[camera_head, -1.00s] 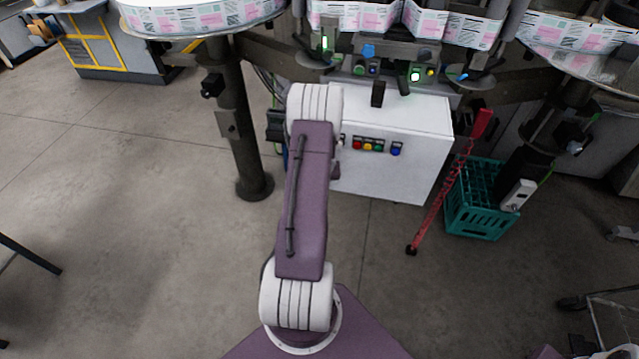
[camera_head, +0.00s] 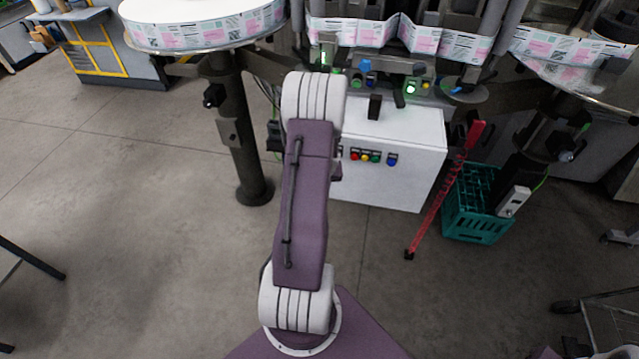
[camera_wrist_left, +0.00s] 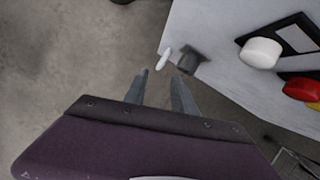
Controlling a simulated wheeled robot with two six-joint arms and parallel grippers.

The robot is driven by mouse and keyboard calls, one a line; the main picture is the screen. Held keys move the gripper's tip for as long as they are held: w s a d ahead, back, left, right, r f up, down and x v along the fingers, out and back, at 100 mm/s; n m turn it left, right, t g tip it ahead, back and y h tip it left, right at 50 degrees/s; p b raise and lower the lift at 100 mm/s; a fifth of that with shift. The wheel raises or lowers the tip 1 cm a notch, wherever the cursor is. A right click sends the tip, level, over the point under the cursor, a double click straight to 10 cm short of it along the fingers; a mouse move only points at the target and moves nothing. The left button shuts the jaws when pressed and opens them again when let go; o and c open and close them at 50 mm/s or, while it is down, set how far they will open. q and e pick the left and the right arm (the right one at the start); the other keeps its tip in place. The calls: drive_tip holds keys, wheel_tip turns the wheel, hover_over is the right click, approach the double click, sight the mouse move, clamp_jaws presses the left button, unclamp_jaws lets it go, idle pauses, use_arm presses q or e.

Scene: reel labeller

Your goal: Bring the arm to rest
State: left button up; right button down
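My arm stands in the middle of the head view, with its white elbow (camera_head: 314,105) in front of the labeller. Its gripper is hidden there behind my own arm links. In the left wrist view my left gripper (camera_wrist_left: 163,88) shows two thin grey fingers, apart, with nothing between them. A dark knob with a white lever (camera_wrist_left: 164,57) sticks out of the white cabinet just beyond the fingertips. It looks apart from the fingers. My right gripper is in neither view.
The white cabinet (camera_head: 400,185) carries red, yellow, green and blue buttons. A teal crate (camera_head: 475,228) and a leaning red bar (camera_head: 440,195) stand to its right. A dark post (camera_head: 238,150) holds a round reel table at left. The floor at left is open.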

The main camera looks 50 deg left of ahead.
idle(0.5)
use_arm(q)
drive_tip(key=w+d+r+n+p, duration=0.1)
drive_tip(key=d+r+n+p, duration=0.1)
drive_tip(key=d+r+n, duration=0.75)
drive_tip(key=s+d+r+n+h, duration=0.1)
drive_tip(key=s+d+n, duration=0.1)
drive_tip(key=d+n, duration=0.3)
drive_tip(key=s+d+r+n+g+h+p, duration=0.1)
drive_tip(key=s+d+n, duration=0.2)
drive_tip(key=d, duration=0.6)
drive_tip(key=s+d+r+n+h+p, duration=0.1)
drive_tip(key=s+d+n+h, duration=0.1)
drive_tip(key=d+n, duration=0.5)
drive_tip(key=shift+s+r+n, duration=0.2)
drive_tip(key=shift+s+n, duration=0.25)
drive_tip(key=shift+s, duration=0.3)
drive_tip(key=shift+d, duration=0.1)
